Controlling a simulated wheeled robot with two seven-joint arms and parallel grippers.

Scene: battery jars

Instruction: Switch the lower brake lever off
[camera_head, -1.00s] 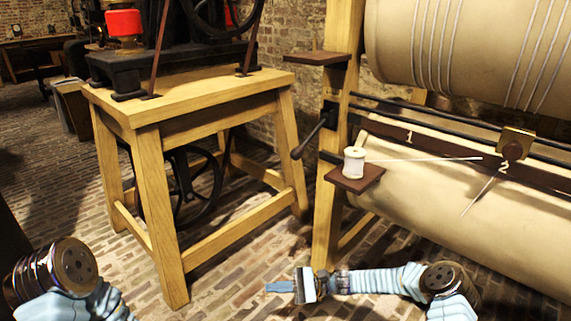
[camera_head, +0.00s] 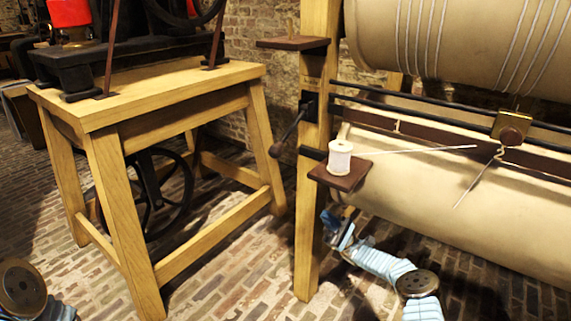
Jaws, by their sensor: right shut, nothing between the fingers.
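A black brake lever (camera_head: 290,131) with a round dark knob is mounted on the wooden post (camera_head: 308,225). It slants down and left from its pivot, with the knob at the lower end. I see no second lever. My right gripper (camera_head: 329,217) is shut and empty, just right of the post and under the small brown shelf. It is below and to the right of the lever, clear of it. My left arm (camera_head: 24,288) shows only at the lower left corner, and its gripper is outside the picture.
A white thread spool (camera_head: 340,158) stands on the brown shelf (camera_head: 325,178) just above my right gripper. A large cream roller (camera_head: 480,215) fills the right side. A wooden table (camera_head: 150,95) bearing a black machine stands at left. Brick floor lies open between table and post.

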